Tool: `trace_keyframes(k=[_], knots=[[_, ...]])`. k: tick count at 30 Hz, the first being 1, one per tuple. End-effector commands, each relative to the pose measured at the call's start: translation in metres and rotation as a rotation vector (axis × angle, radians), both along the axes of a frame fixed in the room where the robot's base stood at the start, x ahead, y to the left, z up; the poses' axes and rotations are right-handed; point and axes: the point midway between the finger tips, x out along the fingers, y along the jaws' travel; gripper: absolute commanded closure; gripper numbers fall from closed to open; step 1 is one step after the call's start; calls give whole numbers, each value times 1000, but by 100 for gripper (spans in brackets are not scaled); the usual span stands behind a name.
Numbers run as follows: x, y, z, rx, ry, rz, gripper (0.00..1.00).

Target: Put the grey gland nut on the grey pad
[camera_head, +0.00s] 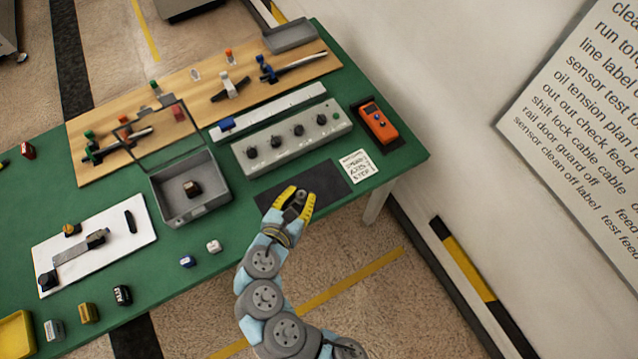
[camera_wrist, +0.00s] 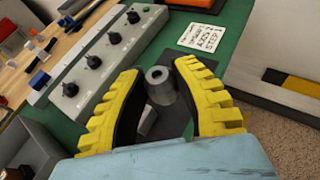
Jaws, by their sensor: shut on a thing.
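The grey gland nut (camera_wrist: 159,82) is a short grey piece with a round hole in its top. In the wrist view it sits between the yellow fingers of my gripper (camera_wrist: 165,95), which is shut on it. In the head view my gripper (camera_head: 294,198) is over the near part of the dark grey pad (camera_head: 326,181), with the small nut (camera_head: 300,195) between its fingertips. The pad lies flat at the green table's near right edge. My gripper hides part of it. I cannot tell whether the nut touches the pad.
A grey box with several black knobs (camera_head: 328,121) stands just behind the pad. A white note card (camera_head: 359,166) lies to its right, near an orange device (camera_head: 377,122). An open-lidded grey bin (camera_head: 212,203) stands to the left. The pad's right part is clear.

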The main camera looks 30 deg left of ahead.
Motion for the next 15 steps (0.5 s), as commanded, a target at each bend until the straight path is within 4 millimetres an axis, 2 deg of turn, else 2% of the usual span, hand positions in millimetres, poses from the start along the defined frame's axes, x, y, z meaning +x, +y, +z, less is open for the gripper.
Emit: trace_keyframes(k=[1,15], knots=[[7,-2,-8,1,-3,-6,96],[60,-3,-30,2,-2,-3,96]])
